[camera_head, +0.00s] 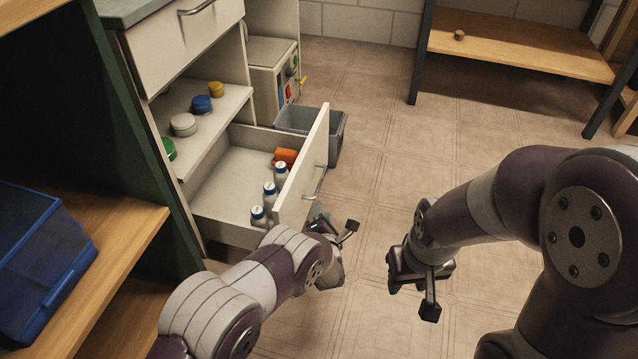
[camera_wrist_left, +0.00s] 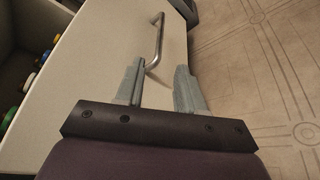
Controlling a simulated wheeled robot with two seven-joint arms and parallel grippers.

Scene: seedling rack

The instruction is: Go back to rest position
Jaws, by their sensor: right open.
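My left gripper (camera_head: 320,213) is low in front of the pulled-out drawer's white front (camera_head: 302,170). In the left wrist view its two grey fingers (camera_wrist_left: 158,80) stand apart with nothing held between them. The drawer's metal handle (camera_wrist_left: 157,42) is just beyond the fingertips there, close to the left finger; whether they touch is unclear. The handle also shows in the head view (camera_head: 321,183).
The open drawer holds several white bottles (camera_head: 270,194) with blue caps and an orange cup (camera_head: 286,156). A grey bin (camera_head: 337,140) stands behind it. A blue crate (camera_head: 40,262) sits on the wooden shelf at left. A dark-framed wooden shelf (camera_head: 520,52) stands at the back right. The middle floor is clear.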

